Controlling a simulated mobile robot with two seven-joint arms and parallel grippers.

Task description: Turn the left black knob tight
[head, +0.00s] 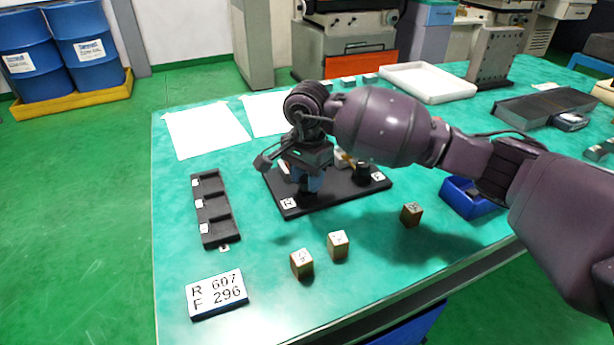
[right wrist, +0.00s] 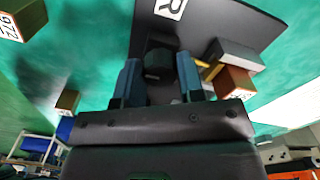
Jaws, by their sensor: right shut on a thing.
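A black plate (head: 335,197) lies on the table with a black knob near each end. My right gripper (head: 308,185) reaches down over the left end in the head view. Its blue fingers are shut on the black knob (right wrist: 158,62) there, one on each side. A white label (head: 288,203) lies beside this knob; it reads R in the right wrist view (right wrist: 170,8). The other black knob (head: 363,173) stands free at the right end, by another label (head: 377,177). My gripper and wrist hide part of the plate's middle. My left gripper is not in view.
Wooden blocks (head: 301,263) stand near the front edge. A black slotted tray (head: 213,215) and a number plate (head: 216,294) lie to the left. A blue bin (head: 462,200) stands right, under my arm. White sheets (head: 205,130) and a white tray (head: 428,82) lie behind.

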